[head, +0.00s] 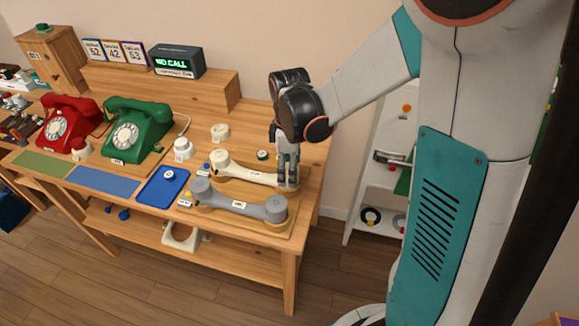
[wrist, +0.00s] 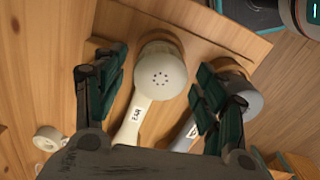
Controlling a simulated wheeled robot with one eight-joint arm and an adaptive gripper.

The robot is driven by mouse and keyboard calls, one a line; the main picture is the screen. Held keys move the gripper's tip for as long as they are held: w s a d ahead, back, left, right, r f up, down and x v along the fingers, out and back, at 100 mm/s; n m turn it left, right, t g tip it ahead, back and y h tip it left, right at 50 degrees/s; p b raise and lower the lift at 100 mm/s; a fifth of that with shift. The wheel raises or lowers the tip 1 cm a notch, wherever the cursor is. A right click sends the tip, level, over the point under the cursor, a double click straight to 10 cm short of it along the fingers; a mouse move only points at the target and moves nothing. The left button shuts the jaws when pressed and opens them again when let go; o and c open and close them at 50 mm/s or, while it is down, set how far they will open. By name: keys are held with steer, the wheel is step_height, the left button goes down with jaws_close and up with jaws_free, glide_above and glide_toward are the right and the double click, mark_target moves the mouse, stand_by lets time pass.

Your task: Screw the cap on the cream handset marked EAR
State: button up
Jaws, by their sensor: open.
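The cream handset (head: 250,176) lies on a wooden stand towards the right end of the workbench, with a small label on its grip too small to read for sure. My gripper (head: 289,184) is over its right end, pointing down. Whether that face is a separate cap, I cannot tell. A loose round cream piece (wrist: 47,138) lies at the lower left in the wrist view.
A grey handset (head: 238,204) lies close in front, parallel to the cream one. A cream round piece (head: 220,132), a white piece (head: 183,149) and a small green one (head: 262,155) stand nearby. A blue tray (head: 163,187) and green telephone (head: 137,130) are to the left.

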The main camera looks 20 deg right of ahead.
steer(key=n, duration=0.2)
steer(key=shift+n, duration=0.3)
steer(key=c, duration=1)
steer(key=m, duration=0.5)
steer(key=shift+m, duration=1)
